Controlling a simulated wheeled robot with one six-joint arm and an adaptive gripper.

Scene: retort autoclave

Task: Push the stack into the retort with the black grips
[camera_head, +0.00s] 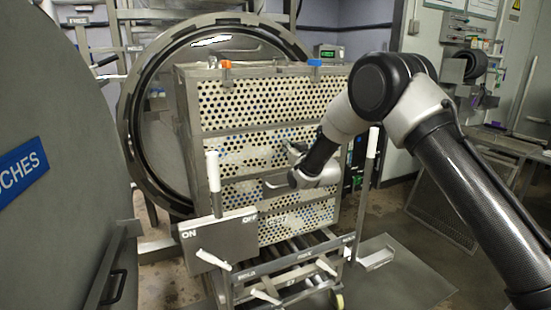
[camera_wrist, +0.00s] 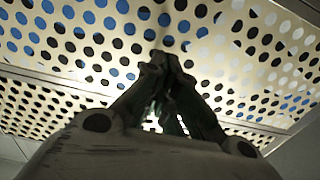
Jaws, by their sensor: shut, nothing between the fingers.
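The stack of perforated metal crates (camera_head: 260,105) stands upright on a trolley (camera_head: 290,275), in front of the retort's round open mouth (camera_head: 128,120). The stack hides part of the mouth. Two upright trolley handles carry white grips, a left one (camera_head: 213,172) and a right one (camera_head: 373,143). I see no clearly black grips. My gripper (camera_head: 270,184) is shut and empty at the stack's near face. In the wrist view the closed fingertips (camera_wrist: 162,65) point at the perforated wall (camera_wrist: 90,35), very close; whether they touch, I cannot tell.
An ON/OFF plate (camera_head: 218,235) and white-tipped levers are on the trolley's near side. A large grey curved body with a blue sign (camera_head: 22,172) fills the left. A bench (camera_head: 505,142) stands at the right. Some floor (camera_head: 400,285) is clear right of the trolley.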

